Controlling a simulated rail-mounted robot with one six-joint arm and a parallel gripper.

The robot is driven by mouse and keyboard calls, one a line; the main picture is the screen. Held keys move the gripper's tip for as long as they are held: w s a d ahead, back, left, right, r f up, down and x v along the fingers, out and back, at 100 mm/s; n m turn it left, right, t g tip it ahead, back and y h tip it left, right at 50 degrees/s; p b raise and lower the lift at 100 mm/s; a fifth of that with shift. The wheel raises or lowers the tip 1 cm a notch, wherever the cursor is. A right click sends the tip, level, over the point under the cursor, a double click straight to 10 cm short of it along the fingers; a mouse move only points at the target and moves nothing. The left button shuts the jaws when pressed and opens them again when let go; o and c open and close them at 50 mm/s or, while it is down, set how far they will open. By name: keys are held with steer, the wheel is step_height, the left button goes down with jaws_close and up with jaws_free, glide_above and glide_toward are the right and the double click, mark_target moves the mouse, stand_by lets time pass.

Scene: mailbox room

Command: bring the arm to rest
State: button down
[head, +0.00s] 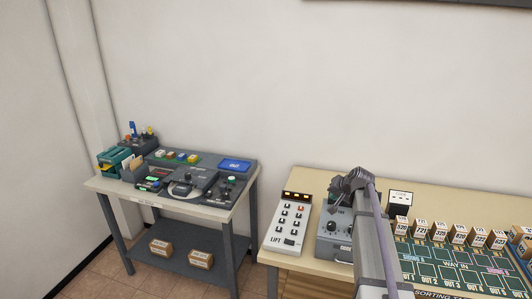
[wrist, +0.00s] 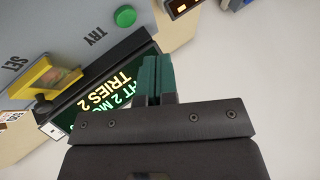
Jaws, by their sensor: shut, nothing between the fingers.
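My gripper (wrist: 157,75) shows in the wrist view with its two green-tipped fingers together and nothing between them. The fingers hide part of the display's surroundings. In the head view my arm reaches up over the right-hand table, with its end above a grey box (head: 332,246) with a dial. The fingertips are too small to make out there.
A white LIFT keypad (head: 288,225) stands left of the grey box on the wooden table (head: 314,180). Several numbered boxes (head: 438,231) stand behind a green sorting board (head: 455,265) at the right. A separate table (head: 105,185) with devices stands left, across a gap.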

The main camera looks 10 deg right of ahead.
steer(key=s+a+f+g, duration=0.1)
steer(key=s+a, duration=0.1)
steer(key=s, duration=0.2)
steer(key=s+a+f+n+g, duration=0.1)
steer(key=s+a, duration=0.1)
steer(key=s, duration=0.2)
steer(key=s+a+n+g, duration=0.1)
steer(key=s+a, duration=0.1)
steer(key=s, duration=0.2)
steer(key=shift+a+f+g, duration=0.3)
steer(key=shift+f+g, duration=0.1)
steer(key=s+a+f+n+g+h, duration=0.1)
steer(key=s+a+n+g, duration=0.3)
steer(key=s+a, duration=1.2)
steer(key=s, duration=0.3)
steer(key=shift+s+f+n+h, duration=0.15)
steer(key=shift+s+n+h, duration=0.15)
steer(key=shift+h, duration=0.1)
steer(key=c, duration=1.8)
jaws_free()
steer(key=shift+a, duration=0.1)
